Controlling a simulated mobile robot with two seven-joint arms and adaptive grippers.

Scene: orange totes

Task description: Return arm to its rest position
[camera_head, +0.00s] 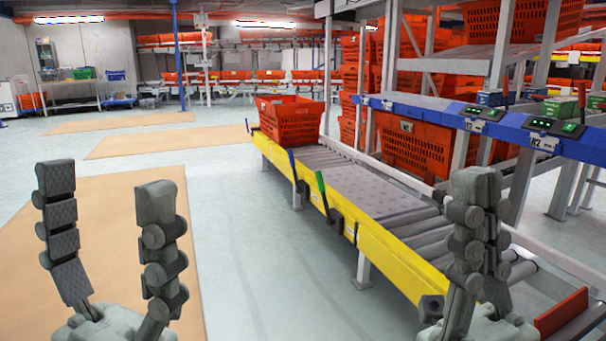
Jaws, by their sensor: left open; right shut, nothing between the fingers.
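My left gripper (108,205) stands upright at the lower left. Its two grey fingers are spread wide with nothing between them, and open floor shows behind. My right gripper (476,212) stands upright at the lower right, in front of the roller conveyor (375,195). Its fingers are close together and overlap in this view, with nothing seen held. Only the hands and fingers of my arms show at the bottom edge; the rest of both arms is out of view.
The conveyor's yellow side rail (385,258) runs from the middle to the lower right. An orange tote (288,120) sits at its far end. A rack with a blue beam (455,115) and orange totes stands at the right. The floor at the left and centre is clear.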

